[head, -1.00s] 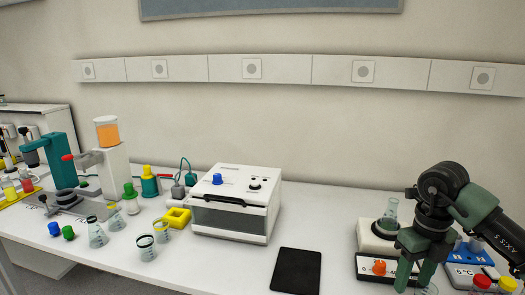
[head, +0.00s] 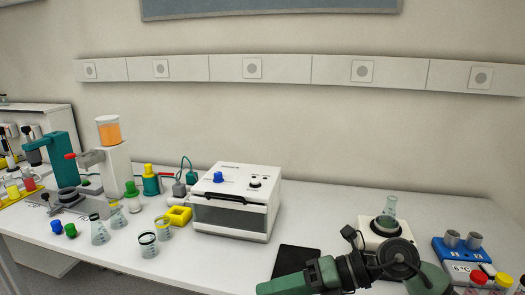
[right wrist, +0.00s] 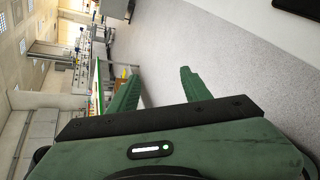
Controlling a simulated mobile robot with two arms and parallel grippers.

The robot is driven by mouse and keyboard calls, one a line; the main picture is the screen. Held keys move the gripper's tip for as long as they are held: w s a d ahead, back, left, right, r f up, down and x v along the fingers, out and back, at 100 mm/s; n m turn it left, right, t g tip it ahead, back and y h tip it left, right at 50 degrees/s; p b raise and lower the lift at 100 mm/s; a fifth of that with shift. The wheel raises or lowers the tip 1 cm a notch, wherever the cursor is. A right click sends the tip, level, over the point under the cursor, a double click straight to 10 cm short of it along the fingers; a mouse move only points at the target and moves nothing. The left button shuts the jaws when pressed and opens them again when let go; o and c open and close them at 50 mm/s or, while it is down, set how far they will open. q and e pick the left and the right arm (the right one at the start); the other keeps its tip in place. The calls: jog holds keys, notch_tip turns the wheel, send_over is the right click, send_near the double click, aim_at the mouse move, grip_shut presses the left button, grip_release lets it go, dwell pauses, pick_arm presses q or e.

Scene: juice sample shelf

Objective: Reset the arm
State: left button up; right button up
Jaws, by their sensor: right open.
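My right arm (head: 385,262) reaches in from the lower right of the head view, low over the front of the bench. Its green end part lies at the bottom edge, and I cannot make out the fingertips there. In the right wrist view my right gripper (right wrist: 160,78) has its two green fingers spread wide. Nothing is between them, and grey floor shows beyond. My left gripper is in neither view.
A white boxy device (head: 237,202) stands mid-bench. A black pad (head: 296,261) lies right of it, partly behind my arm. A flask (head: 388,212) stands on a white unit (head: 372,238) behind the arm. A blue rack (head: 462,255) is at right. Several beakers and flasks stand at left.

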jog(key=a+r+m+t+y, duration=0.3)
jog(key=a+r+m+y, duration=0.1)
jog(key=r+y, duration=0.25)
jog(key=w+d+r+m+t+h, duration=0.35)
jog(key=d+m+t, duration=0.25)
jog(key=m+t, duration=0.75)
jog(key=s+d+f+m+g+h, duration=0.2)
jog(key=d+f+m+h, duration=1.2)
jog(key=f+m+h, duration=0.25)
jog(key=s+d+f+m+g, duration=0.1)
jog(key=s+f+m+g, duration=0.1)
jog(key=s+f+g, duration=0.65)
jog(key=s+d+f+m+g, duration=0.1)
jog(key=s+f+m+g, duration=0.25)
jog(key=s+f, duration=1)
jog(key=s+f+n+g, duration=0.1)
jog(key=s+f, duration=0.1)
jog(key=f, duration=0.9)
jog(key=s+f+g, duration=0.1)
jog(key=s+f, duration=0.1)
jog(key=f, duration=1)
jog(key=s+d+f, duration=0.2)
jog(key=s+f, duration=1.4)
jog(key=s, duration=0.1)
jog(key=shift+d+g, duration=0.3)
jog(key=shift+g, duration=0.05)
